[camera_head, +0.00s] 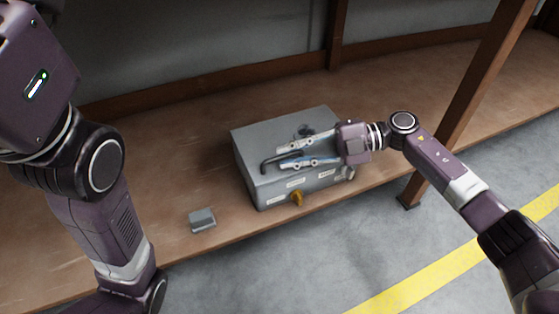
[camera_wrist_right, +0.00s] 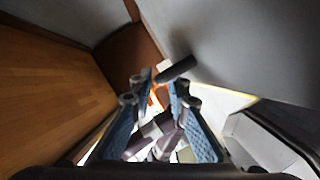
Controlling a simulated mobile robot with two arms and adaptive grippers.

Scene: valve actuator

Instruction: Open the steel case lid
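The grey steel case (camera_head: 262,188) sits on the wooden shelf in the head view, and its lid looks closed. A dark bent handle (camera_head: 268,163) shows at the left end of my right gripper's fingers. My right gripper (camera_head: 281,157) reaches in from the right over the case top, its fingers pointing left and spread apart. In the right wrist view a dark bar (camera_wrist_right: 176,68) lies near the fingertips (camera_wrist_right: 160,82); whether the fingers touch it I cannot tell. My left arm is at the left of the head view; its gripper is out of frame.
A small grey block (camera_head: 202,219) lies on the shelf (camera_head: 180,160) left of the case. An orange-yellow part (camera_head: 297,198) sits on the case front. A wooden post (camera_head: 470,90) stands to the right, behind my right forearm. The shelf left of the case is mostly clear.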

